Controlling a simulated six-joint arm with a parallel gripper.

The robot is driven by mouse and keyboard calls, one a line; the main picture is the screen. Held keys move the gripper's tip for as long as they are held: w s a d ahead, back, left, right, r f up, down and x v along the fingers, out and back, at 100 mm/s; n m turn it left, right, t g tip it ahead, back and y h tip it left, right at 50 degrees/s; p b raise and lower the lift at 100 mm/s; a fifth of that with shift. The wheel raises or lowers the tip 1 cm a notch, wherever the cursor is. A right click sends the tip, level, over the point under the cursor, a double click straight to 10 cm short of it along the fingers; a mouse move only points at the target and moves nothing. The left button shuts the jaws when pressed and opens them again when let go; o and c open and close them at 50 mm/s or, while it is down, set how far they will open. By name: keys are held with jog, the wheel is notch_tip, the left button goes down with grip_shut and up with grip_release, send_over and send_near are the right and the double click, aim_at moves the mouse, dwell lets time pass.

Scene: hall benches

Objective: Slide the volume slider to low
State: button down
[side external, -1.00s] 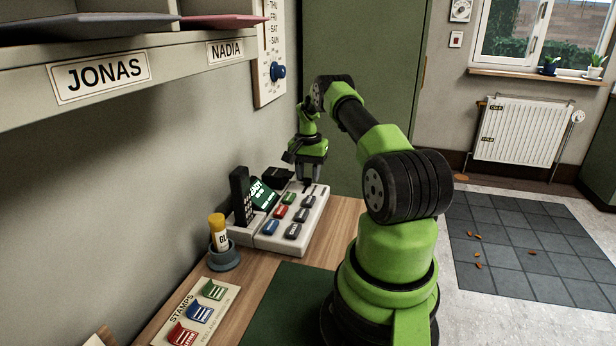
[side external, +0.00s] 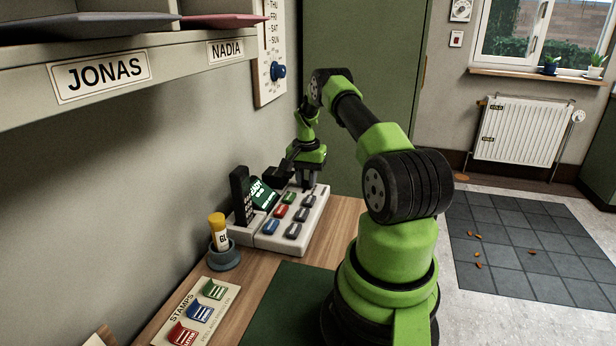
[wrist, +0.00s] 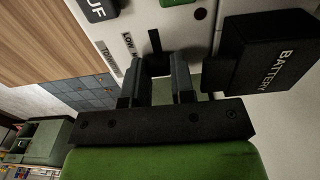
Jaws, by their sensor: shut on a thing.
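The white desk phone (side external: 318,218) stands on the wooden bench against the wall. My gripper (side external: 312,183) is at its far end, pointing down; its fingers also show in the wrist view (wrist: 166,68). The jaws are shut on the volume slider's knob, which is mostly hidden between the fingers. A dark slider slot (wrist: 155,40) runs out from the fingers in the wrist view. The knob's exact position along the slot cannot be told.
A black block marked BATTERY (wrist: 270,55) stands close beside the fingers. The phone also carries several coloured keys, a dark handset (side external: 240,198) and a tilted screen (side external: 262,194). A glue stick (side external: 218,230) in a cup and a stamp board (side external: 200,310) are nearer the camera.

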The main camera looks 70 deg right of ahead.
aim_at(303, 193)
jog(key=shift+a, duration=1.5)
jog(key=c, duration=1.2)
grip_release()
jog(key=shift+c, duration=0.2)
jog(key=shift+d+r, duration=0.1)
jog(key=shift+r, duration=0.3)
notch_tip(303, 193, up, 9)
